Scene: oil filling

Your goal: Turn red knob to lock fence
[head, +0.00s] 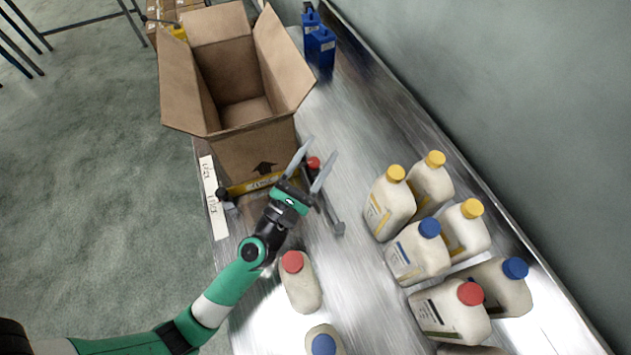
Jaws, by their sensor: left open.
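A small red knob (313,163) stands on the metal table near the front right corner of the open cardboard box. My left gripper (321,147) is open, and its two grey fingers lie on either side of the red knob in the picture. I cannot tell whether they touch it. A yellow bar with dark ends (258,184), probably the fence, lies across the front of the box. A grey rod (337,220) with a dark end extends beside the gripper. The gripper body hides part of the fence. My right gripper is not in view.
The open empty cardboard box (252,146) stands behind the fence. Cream jugs with yellow, blue and red caps (417,257) stand at the right. A red-capped jug (301,287) is close to my left wrist. Blue containers (320,48) stand at the back near the wall.

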